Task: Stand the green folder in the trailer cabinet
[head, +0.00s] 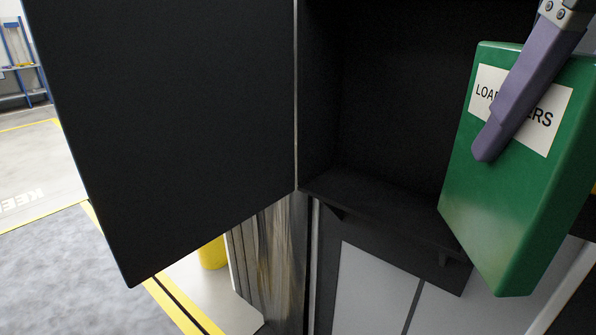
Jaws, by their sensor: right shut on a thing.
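The green folder (490,205) is upright and slightly tilted at the right of the head view, with a white label partly covered by a finger. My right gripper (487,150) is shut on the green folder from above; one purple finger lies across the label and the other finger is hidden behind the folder. The dark trailer cabinet (400,90) stands open behind the folder, with an empty-looking shelf (375,205) at its bottom. The folder appears in front of the opening, overlapping the shelf's right part. My left gripper is not in view.
A large black door panel (175,120) hangs open at the left of the cabinet. Below the shelf are grey panels (370,280). A yellow post (212,253) stands on the floor behind the door's lower edge. A blue rack (25,60) is far left.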

